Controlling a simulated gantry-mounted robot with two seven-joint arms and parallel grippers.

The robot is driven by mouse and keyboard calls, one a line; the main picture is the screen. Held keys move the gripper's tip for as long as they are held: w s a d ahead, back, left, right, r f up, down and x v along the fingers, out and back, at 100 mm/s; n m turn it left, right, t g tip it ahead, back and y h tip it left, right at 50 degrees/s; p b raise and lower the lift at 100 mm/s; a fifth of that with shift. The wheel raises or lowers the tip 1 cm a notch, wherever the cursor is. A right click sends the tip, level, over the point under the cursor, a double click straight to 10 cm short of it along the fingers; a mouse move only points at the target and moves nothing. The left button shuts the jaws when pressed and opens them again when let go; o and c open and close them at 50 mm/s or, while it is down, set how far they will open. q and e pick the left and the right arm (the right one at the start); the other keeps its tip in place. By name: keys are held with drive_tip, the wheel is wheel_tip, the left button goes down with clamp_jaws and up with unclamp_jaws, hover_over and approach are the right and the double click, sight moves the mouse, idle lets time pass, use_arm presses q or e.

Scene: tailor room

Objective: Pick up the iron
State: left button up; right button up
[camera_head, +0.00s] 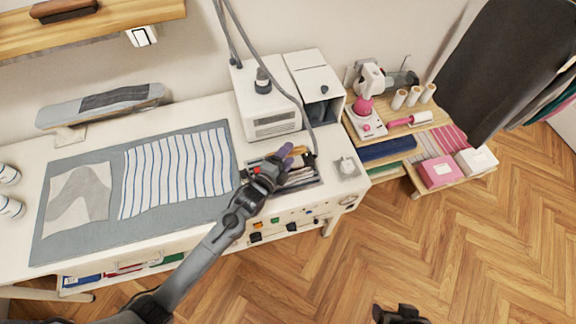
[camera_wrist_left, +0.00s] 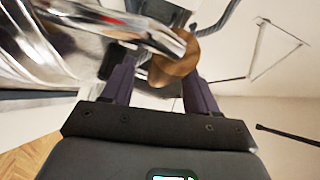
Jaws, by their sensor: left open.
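The iron (camera_head: 300,172), silvery with a wooden handle, rests at the right end of the ironing table, by the grey mat. My left gripper (camera_head: 287,153) is over it and hides part of it. In the left wrist view, the iron's round brown wooden handle end (camera_wrist_left: 172,66) shows between the two purple fingers of my left gripper (camera_wrist_left: 160,85). The fingers are open, one on either side of the handle. I cannot tell whether either touches it. A dark part that looks like my right gripper (camera_head: 400,315) is at the bottom edge, mostly cut off.
A white steam unit (camera_head: 268,110) stands behind the iron, with a grey hose (camera_head: 275,80) hanging over it. Striped cloth (camera_head: 178,170) lies on the grey mat (camera_head: 100,238). A small white item (camera_head: 347,166) sits at the table's right corner. A low wooden shelf (camera_head: 440,122) holds pink items.

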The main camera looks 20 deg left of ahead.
use_arm(q)
clamp_jaws()
idle(0.3)
idle(1.1)
drive_tip(key=shift+w+r, duration=0.15)
drive_tip(key=shift+r, duration=0.3)
